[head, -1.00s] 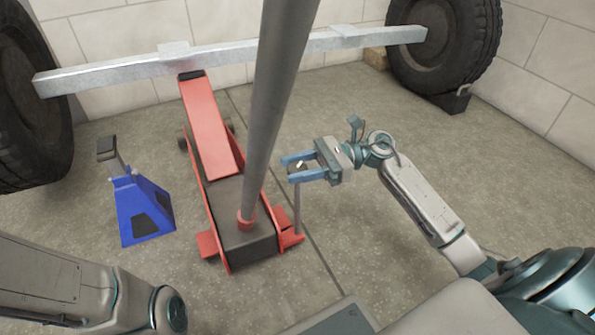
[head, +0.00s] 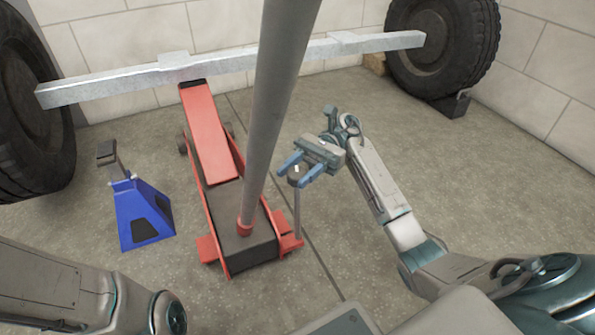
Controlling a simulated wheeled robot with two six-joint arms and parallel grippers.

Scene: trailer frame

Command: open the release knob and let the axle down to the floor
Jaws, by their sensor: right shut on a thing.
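The red floor jack (head: 212,140) stands on the floor with its lifting arm under the silver axle (head: 115,82). The axle runs between the left wheel (head: 35,110) and the right wheel (head: 440,45); I cannot tell whether the left tyre touches the floor. The release knob (head: 295,170) tops a thin upright rod (head: 297,212) at the jack's right rear corner. My right gripper (head: 297,172) is shut on this knob, its blue fingers on either side and partly hiding it. My left arm shows at the lower left; its gripper is out of view.
The long grey jack handle (head: 268,120) rises from the jack past the camera, left of my right gripper. A blue stand (head: 143,215) is left of the jack, clear of the axle. A dark chock (head: 455,104) sits at the right wheel. Floor on the right is free.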

